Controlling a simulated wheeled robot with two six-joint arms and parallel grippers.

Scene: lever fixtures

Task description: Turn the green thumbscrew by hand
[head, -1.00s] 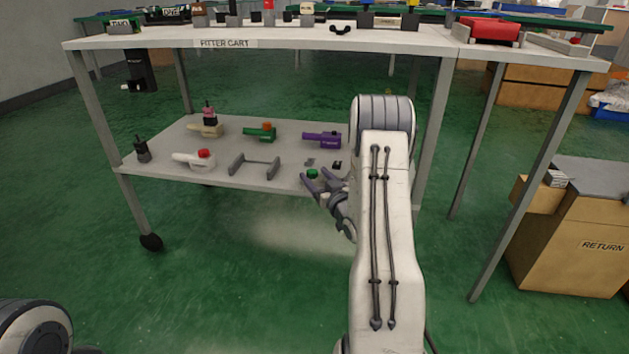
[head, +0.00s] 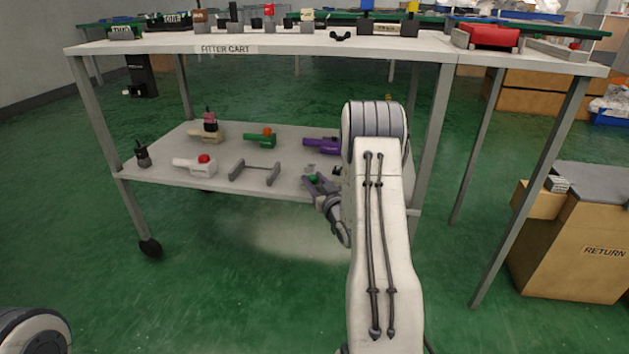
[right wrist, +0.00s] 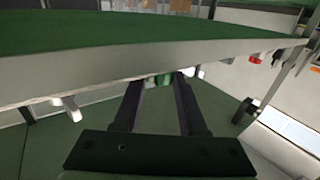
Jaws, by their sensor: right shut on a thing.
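The green thumbscrew (head: 313,177) is small and sits near the front edge of the cart's lower shelf, right of centre. My right gripper (head: 315,181) reaches in from the front and is shut on it; the fingers cover part of it. In the right wrist view the green thumbscrew (right wrist: 163,79) shows between the tips of the two dark fingers (right wrist: 159,82). How far it is turned cannot be seen. My left gripper is out of view.
The lower shelf (head: 225,176) also holds a grey bracket (head: 255,172), a red-knobbed white fixture (head: 198,164), a green one with an orange knob (head: 262,138) and a purple one (head: 322,145). The cart's top (head: 380,42) overhangs the shelf.

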